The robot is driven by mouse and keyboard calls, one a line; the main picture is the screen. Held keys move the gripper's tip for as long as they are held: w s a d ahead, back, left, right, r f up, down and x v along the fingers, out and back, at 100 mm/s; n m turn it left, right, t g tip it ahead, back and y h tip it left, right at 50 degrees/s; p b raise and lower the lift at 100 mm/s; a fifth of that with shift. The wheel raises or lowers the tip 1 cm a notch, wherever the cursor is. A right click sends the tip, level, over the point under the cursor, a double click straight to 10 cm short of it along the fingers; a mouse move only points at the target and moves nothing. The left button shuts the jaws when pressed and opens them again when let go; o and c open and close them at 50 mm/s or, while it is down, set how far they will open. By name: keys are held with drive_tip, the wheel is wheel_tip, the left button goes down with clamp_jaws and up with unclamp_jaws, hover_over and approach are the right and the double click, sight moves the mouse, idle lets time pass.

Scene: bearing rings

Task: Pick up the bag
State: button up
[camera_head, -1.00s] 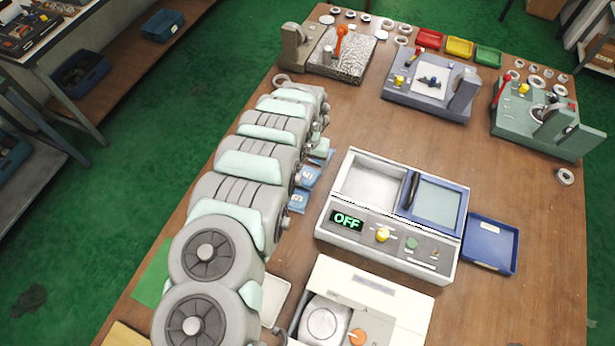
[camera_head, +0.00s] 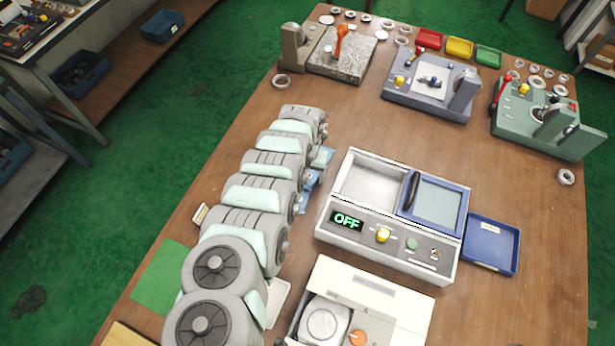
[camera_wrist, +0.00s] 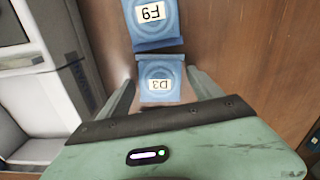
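Two blue bags with white labels lie on the brown table in the wrist view. The nearer bag, marked D3 (camera_wrist: 160,72), lies between the two fingers of my gripper (camera_wrist: 160,77). The other bag (camera_wrist: 152,22), with its label upside down, lies just beyond it. My gripper is open, with one finger on each side of the D3 bag; I cannot tell whether either finger touches it. In the head view, blue bags (camera_head: 312,182) show only in part beside my arm, which hides the rest and most of my gripper.
A white machine with an OFF display (camera_head: 347,220) stands right of my arm, with a blue tray (camera_head: 503,268) beside it. A white device (camera_head: 410,312) stands in front. A metal ring (camera_head: 282,81) lies beyond my arm. Fixtures and coloured bins line the table's far side.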

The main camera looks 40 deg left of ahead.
drive_tip(key=c, duration=1.4)
drive_tip(key=shift+r, duration=0.15)
